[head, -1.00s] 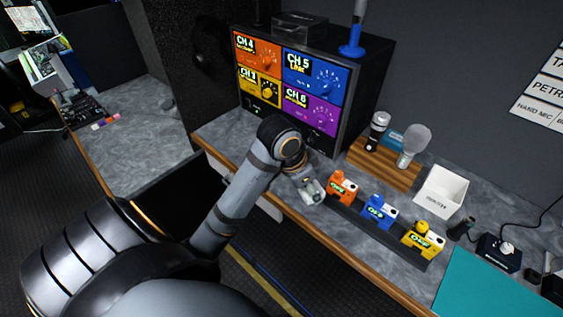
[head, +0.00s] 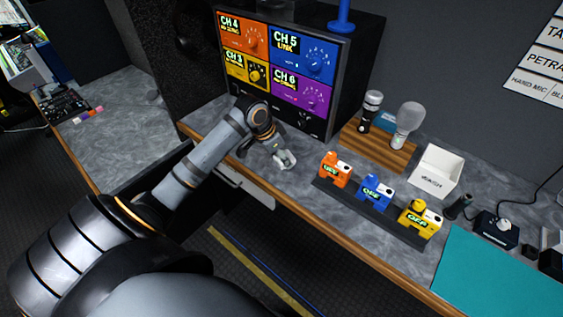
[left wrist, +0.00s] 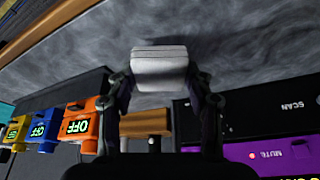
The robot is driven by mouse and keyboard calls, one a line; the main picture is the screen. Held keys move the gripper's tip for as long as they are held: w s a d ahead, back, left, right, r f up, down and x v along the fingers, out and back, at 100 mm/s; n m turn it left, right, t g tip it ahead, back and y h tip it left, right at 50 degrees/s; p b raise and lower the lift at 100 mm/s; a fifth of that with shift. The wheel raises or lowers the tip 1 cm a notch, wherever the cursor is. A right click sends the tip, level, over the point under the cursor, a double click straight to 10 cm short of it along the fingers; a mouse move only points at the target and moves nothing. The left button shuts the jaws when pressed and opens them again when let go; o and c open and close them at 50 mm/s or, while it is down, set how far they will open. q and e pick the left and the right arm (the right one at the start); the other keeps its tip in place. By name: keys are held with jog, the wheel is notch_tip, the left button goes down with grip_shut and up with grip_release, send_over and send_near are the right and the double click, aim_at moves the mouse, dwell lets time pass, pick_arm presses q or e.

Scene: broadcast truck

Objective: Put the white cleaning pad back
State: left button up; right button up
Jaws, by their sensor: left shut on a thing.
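My left gripper (head: 284,160) is above the grey counter, in front of the channel panel and left of the orange box. In the left wrist view, the left gripper (left wrist: 160,85) is shut on the white cleaning pad (left wrist: 160,66), a small pale block between its fingertips. The pad also shows as a small whitish patch at the fingertips in the head view (head: 288,161). It appears held just over the counter; the exact gap is unclear. My right gripper is not in view.
Orange (head: 335,170), blue (head: 374,192) and yellow (head: 417,219) boxes stand on a dark strip. An open white box (head: 436,172) stands behind them, right of a wooden stand (head: 378,150). The channel panel (head: 275,75) rises behind the gripper. A teal mat (head: 490,275) lies right.

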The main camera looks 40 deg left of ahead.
aim_at(278, 158)
pick_arm(q)
jog(key=shift+w+a+f, duration=0.1)
jog(key=shift+a+f, duration=0.1)
jog(key=shift+f, duration=0.1)
jog(key=shift+f+p, duration=0.35)
jog(key=shift+f, duration=1.15)
jog(key=shift+f, duration=0.1)
jog(key=o, duration=1)
jog(key=shift+v, duration=6.15)
jog(key=shift+d, duration=0.1)
